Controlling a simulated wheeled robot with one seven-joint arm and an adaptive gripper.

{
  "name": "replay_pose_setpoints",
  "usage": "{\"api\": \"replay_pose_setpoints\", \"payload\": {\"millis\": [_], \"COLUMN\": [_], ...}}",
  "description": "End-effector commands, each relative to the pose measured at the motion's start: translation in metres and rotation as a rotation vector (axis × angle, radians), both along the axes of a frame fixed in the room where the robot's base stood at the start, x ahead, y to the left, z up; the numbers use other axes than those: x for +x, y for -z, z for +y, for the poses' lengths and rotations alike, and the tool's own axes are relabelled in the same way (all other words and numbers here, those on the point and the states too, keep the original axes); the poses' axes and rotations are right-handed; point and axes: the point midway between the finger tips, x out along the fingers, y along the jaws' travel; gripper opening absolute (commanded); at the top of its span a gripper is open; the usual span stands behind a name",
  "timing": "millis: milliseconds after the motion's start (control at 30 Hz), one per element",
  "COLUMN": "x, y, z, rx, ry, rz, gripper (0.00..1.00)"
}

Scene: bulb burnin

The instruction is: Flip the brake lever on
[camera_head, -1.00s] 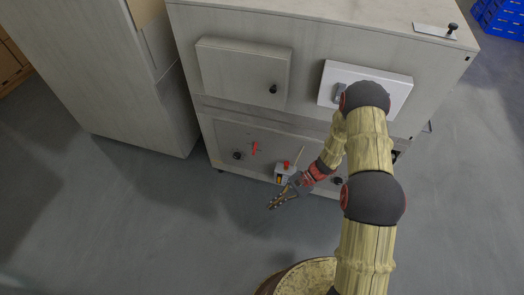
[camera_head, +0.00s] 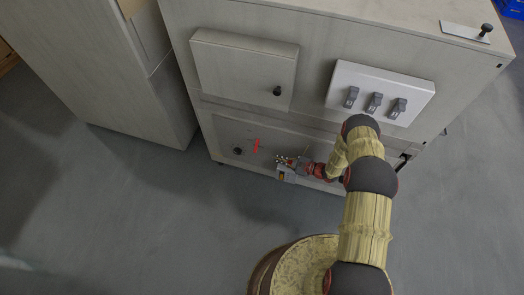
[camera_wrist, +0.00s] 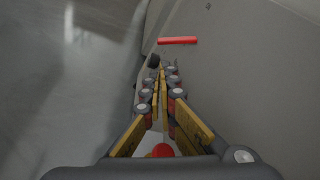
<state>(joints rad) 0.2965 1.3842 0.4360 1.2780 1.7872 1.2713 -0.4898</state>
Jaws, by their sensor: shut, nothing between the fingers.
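A red lever (camera_head: 256,146) is on the lower front panel of the grey cabinet. It shows as a red bar (camera_wrist: 177,40) in the wrist view, nearly horizontal there, beyond my fingertips. The frames do not label which control is the brake lever. My gripper (camera_head: 279,159) is shut and empty, just right of the red lever and a little lower in the head view. In the wrist view my fingers (camera_wrist: 160,72) lie together, pointing toward the bar with a gap between. A small pale box (camera_head: 286,176) is under my gripper, partly hidden. A red knob (camera_wrist: 162,151) shows between the finger bases.
A black knob (camera_head: 238,151) is left of the red lever. Above are a cabinet door (camera_head: 240,65) with a black knob and a white panel (camera_head: 345,75) with three grey switches. A tall cabinet (camera_head: 95,70) stands at left. The floor in front is clear.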

Motion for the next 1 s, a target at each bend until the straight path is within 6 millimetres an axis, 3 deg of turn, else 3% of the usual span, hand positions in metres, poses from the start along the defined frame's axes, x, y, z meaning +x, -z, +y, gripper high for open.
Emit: {"api": "replay_pose_setpoints", "payload": {"millis": [467,1000], "x": [0.002,0.040], "y": [0.001,0.026], "z": [0.004,0.072], "rx": [-0.008,-0.008], "ry": [-0.009,-0.011], "rz": [-0.013,-0.012], "gripper": [0.00,0.00]}}
